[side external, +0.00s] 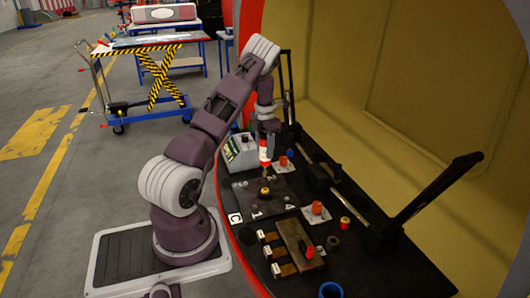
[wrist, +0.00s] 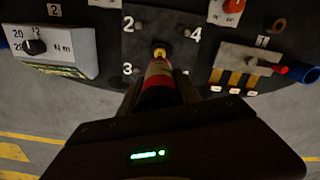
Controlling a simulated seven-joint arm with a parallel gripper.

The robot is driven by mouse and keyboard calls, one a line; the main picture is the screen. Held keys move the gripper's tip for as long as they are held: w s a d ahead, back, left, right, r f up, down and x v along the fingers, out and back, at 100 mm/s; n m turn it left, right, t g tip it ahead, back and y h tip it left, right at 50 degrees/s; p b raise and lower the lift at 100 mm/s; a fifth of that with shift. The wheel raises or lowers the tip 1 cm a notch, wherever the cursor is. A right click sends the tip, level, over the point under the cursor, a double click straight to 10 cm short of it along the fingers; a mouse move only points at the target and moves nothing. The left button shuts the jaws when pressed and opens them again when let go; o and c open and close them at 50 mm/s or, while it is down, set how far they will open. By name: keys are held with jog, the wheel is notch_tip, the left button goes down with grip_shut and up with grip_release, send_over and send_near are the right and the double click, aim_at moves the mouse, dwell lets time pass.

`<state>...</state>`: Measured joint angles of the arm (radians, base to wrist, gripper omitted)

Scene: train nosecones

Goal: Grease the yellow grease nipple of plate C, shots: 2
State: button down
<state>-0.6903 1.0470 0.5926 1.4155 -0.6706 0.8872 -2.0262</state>
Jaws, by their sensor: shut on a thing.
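Plate C is the dark plate (side external: 247,203) with a white C tag; in the wrist view the dark plate (wrist: 190,20) carries the numbers 2, 3 and 4 beside its bolts. The yellow grease nipple (side external: 265,191) stands at its middle. My gripper (side external: 266,133) is shut on a red and white cylindrical tool (side external: 265,153), held pointing down above the plate. In the wrist view the tool (wrist: 159,78) lies between the fingers, its front end at the yellow nipple (wrist: 160,51). I cannot tell whether the tool touches the nipple. A green light shows on my gripper's housing.
A grey box with a dial marked Nm (wrist: 62,48) stands beside the plate. A block with a red lever (side external: 298,243) lies on the other side. Orange knobs (side external: 317,208) and a blue cup (side external: 330,290) stand nearby. Black upright bars (side external: 432,187) rise from the bench.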

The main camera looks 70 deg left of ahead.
aim_at(265, 163)
jog(key=shift+r, duration=0.1)
jog(key=shift+f, duration=3.4)
jog(key=shift+r, duration=2.75)
